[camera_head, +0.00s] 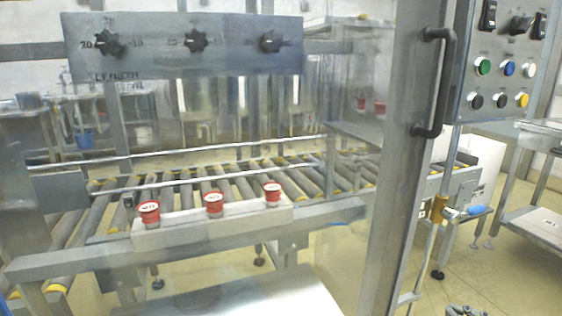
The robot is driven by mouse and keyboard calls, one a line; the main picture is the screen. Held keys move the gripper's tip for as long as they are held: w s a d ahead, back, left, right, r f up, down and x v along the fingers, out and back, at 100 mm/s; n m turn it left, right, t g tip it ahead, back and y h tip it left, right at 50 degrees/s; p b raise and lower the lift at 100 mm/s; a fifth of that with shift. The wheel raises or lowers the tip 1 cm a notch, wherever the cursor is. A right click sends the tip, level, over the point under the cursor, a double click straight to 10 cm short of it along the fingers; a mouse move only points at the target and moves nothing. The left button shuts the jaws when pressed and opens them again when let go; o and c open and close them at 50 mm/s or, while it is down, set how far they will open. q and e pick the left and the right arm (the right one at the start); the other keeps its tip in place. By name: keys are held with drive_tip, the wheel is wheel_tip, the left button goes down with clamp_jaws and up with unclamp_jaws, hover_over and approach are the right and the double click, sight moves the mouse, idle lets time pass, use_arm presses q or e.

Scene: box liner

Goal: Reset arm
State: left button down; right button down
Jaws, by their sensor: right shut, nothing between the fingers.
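My right gripper (466,309) shows only as a small grey part at the bottom edge, right of the middle. It is shut and holds nothing. It is over the pale floor, below and right of the machine's door post, and apart from everything around it. Most of it is cut off by the picture's edge. My left gripper is not in view.
A roller conveyor (225,182) crosses ahead, with three red buttons on a pale box in front. A tall grey door post (400,150) with a black handle (437,85) stands right of the middle. A button panel (505,65) is upper right. A metal table (535,225) stands far right.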

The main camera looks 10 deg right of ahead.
drive_tip(key=s+a+f+m+g+h, duration=0.2)
drive_tip(key=s+f+m+g+h, duration=0.15)
drive_tip(key=s+f, duration=0.65)
drive_tip(key=s+a+f+m+g+h, duration=0.35)
drive_tip(key=s+f, duration=0.55)
drive_tip(key=f, duration=0.4)
drive_tip(key=s+a+f+m+g, duration=0.1)
drive_tip(key=s+f+g, duration=0.2)
drive_tip(key=s, duration=0.5)
drive_tip(key=s+a+f+m+g, duration=0.1)
drive_tip(key=s+a+f+g, duration=0.1)
drive_tip(key=s, duration=0.5)
drive_tip(key=s+a+f+m+g+h, duration=0.1)
drive_tip(key=s+f+g, duration=0.3)
drive_tip(key=s, duration=0.4)
drive_tip(key=shift+s+a+f, duration=0.15)
drive_tip(key=shift+s+f, duration=0.2)
drive_tip(key=shift+f, duration=0.2)
